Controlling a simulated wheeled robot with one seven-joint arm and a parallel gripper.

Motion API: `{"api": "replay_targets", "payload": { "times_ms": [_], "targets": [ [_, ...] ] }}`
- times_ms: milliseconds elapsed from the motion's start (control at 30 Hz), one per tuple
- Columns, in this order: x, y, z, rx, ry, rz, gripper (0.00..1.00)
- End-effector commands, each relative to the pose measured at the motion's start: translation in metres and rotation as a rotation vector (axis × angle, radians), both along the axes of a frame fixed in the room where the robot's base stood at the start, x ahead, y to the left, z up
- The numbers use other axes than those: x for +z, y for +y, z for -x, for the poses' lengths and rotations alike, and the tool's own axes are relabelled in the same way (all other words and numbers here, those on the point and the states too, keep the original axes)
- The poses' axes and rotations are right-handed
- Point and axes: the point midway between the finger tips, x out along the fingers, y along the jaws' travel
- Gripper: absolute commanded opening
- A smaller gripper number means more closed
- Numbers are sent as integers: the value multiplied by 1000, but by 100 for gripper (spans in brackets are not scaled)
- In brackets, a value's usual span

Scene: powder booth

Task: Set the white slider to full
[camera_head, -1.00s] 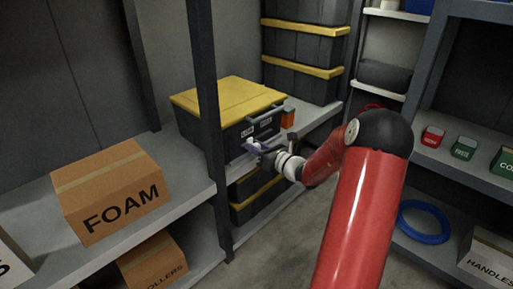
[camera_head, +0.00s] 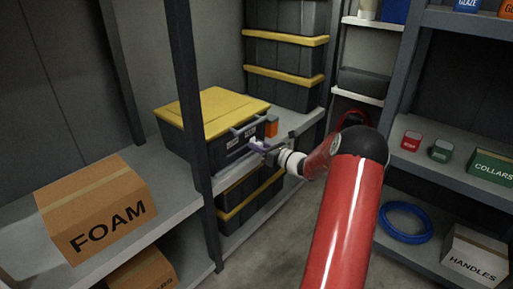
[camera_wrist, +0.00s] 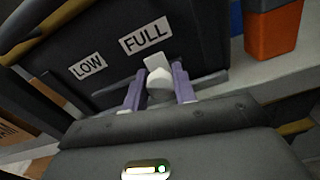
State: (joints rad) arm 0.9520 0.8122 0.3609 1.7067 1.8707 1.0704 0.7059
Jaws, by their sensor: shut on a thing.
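The white slider (camera_wrist: 159,80) sits on the front of a dark bin with a yellow lid (camera_head: 212,112). In the wrist view its knob is between the two purple fingers of my gripper (camera_wrist: 158,92), which is shut on it. Its white tip points up just below the FULL label (camera_wrist: 146,38). The LOW label (camera_wrist: 87,66) is to the left, away from the knob. A dark track (camera_wrist: 213,78) shows to the right of the fingers. In the head view my gripper (camera_head: 260,146) is at the bin's front, and the slider is too small to make out clearly.
An orange block (camera_wrist: 272,30) stands just right of the bin. A dark shelf post (camera_head: 188,110) stands at the bin's left. A FOAM box (camera_head: 97,212) lies on the left shelf. Stacked dark bins (camera_head: 285,60) are behind. Open floor lies below my arm.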

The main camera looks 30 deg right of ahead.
Motion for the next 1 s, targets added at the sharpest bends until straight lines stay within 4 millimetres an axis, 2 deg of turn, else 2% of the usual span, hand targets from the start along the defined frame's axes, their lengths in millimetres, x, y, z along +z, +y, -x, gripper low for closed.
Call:
{"api": "replay_targets", "payload": {
  "times_ms": [67,100,233,567,1000],
  "targets": [
    [1,-2,0,-6,0,-2,0],
    [1,-3,0,-6,0,-1,32],
    [1,-2,0,-6,-1,0,49],
    [1,-3,4,-5,0,0,49],
    [0,-26,66,-7,0,0,49]
  ]
}}
